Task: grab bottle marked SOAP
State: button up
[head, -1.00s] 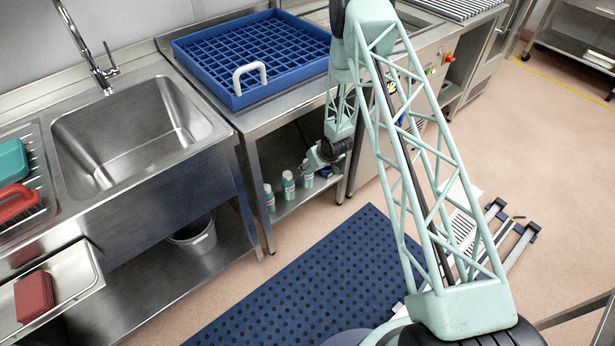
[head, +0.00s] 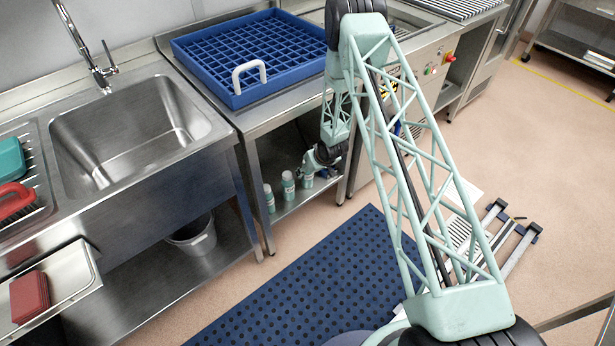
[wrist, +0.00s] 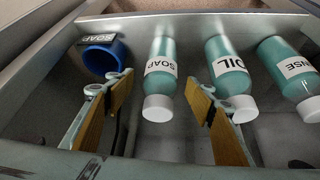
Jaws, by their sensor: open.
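The bottle marked SOAP (wrist: 160,68) is teal with a white cap and a white label, and shows in the middle of the wrist view. My gripper (wrist: 158,88) is open, with one wood-coloured finger pad on each side of that bottle in the picture and a gap on both sides. Whether the fingertips reach level with the bottle is hard to tell. In the head view my gripper (head: 311,163) is low under the counter, close to the rightmost of three small teal bottles (head: 288,187). Their labels are too small to read there.
An OIL bottle (wrist: 230,70) stands close to the right of the SOAP bottle, with a third bottle (wrist: 290,72), label partly cut off, beyond. A blue ring-shaped holder (wrist: 105,58) with a SOAP plate is at left. The counter with a blue rack (head: 250,60) is above the shelf.

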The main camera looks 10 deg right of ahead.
jog(key=shift+b+x, duration=0.55)
jog(key=shift+x, duration=1.3)
jog(key=shift+c, duration=0.2)
jog(key=c, duration=1.1)
